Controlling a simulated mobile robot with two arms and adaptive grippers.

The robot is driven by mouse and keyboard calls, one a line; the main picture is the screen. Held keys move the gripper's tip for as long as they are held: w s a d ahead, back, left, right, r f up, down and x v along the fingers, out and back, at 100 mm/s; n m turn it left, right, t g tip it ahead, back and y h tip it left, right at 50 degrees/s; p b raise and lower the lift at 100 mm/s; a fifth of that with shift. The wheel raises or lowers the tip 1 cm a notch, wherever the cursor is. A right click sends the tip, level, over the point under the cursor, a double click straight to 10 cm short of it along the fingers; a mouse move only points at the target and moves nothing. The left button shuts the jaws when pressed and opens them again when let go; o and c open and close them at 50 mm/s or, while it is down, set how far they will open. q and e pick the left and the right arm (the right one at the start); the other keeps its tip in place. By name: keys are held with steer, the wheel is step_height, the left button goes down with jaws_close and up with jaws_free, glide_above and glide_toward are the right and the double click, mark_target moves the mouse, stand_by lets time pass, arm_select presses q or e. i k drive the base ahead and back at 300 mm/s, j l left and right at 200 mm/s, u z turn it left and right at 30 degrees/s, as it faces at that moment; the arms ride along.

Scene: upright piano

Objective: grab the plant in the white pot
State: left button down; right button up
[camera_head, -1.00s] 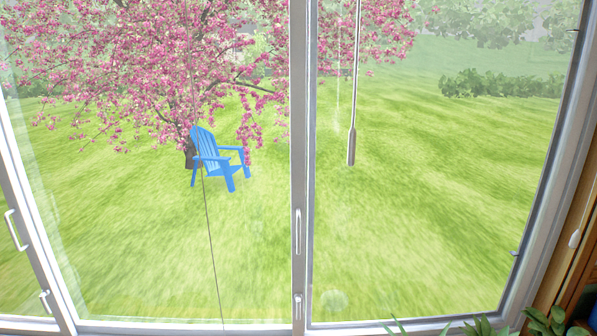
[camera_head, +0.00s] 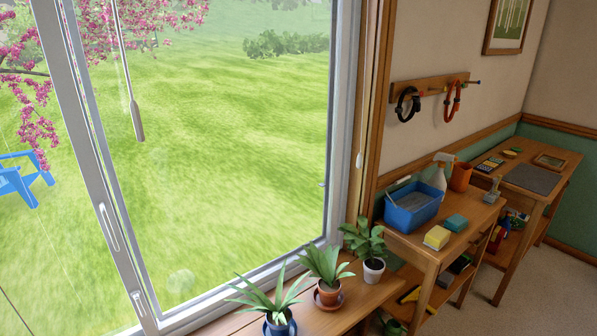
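The plant in the white pot (camera_head: 373,271) stands upright near the right end of a wooden ledge under the window. Its broad green leaves (camera_head: 364,240) spread above the pot. To its left stand a plant in a terracotta pot (camera_head: 328,294) on a saucer and a spiky plant in a blue pot (camera_head: 281,325), which is cut by the bottom edge. Neither of my grippers shows in the view.
A wooden table (camera_head: 425,254) right of the plants bears a blue bin (camera_head: 412,207), a spray bottle (camera_head: 436,175), an orange pot (camera_head: 460,176) and sponges (camera_head: 437,238). A second table (camera_head: 535,178) stands behind it. Carpeted floor (camera_head: 520,300) is open at the lower right. The window frame (camera_head: 345,120) borders the ledge.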

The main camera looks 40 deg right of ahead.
mark_target(374, 266)
steer(key=z, duration=1.65)
